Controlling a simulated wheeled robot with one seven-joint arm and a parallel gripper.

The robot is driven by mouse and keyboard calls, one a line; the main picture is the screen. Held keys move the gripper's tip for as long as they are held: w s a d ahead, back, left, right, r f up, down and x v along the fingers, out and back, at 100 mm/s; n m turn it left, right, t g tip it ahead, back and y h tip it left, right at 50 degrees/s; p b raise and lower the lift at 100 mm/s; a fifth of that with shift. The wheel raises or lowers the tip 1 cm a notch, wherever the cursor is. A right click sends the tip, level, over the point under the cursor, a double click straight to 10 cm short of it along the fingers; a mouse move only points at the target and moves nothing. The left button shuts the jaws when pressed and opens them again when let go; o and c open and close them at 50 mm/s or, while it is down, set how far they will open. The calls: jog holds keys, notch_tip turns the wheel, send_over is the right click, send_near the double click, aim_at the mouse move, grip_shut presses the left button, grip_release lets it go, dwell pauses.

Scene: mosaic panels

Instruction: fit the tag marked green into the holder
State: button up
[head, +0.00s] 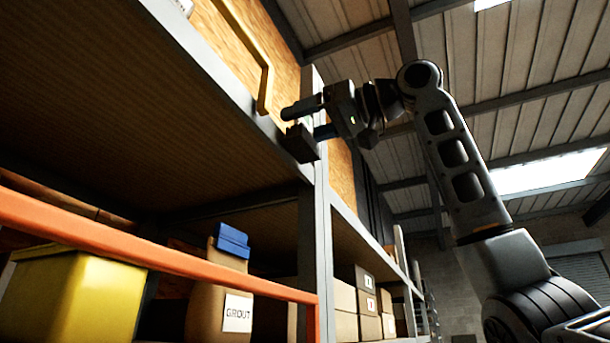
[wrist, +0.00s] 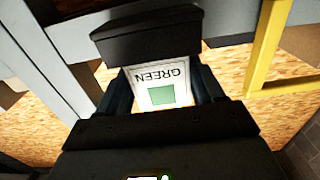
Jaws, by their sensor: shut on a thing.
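The tag marked green (wrist: 158,95) is a white card with the word GREEN, upside down in the wrist view, and a green square. My gripper (wrist: 165,73) is shut on it, with a dark finger along each side. A dark block, which looks like the holder (wrist: 148,36), lies just beyond the fingertips. The tag's far edge meets or passes behind its near edge; I cannot tell whether it is inside.
A yellow rail (head: 265,85) rises beside the holder, and it also shows in the wrist view (wrist: 266,50). A grey shelf upright (head: 321,210) stands just right of the holder. Lower down are an orange bar (head: 150,247), a yellow bin (head: 75,300) and a grout bag (head: 215,290).

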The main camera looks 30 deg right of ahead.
jog(key=shift+f, duration=0.2)
jog(key=o, duration=1.2)
jog(key=shift+b+v, duration=0.8)
jog(key=shift+v, duration=3.1)
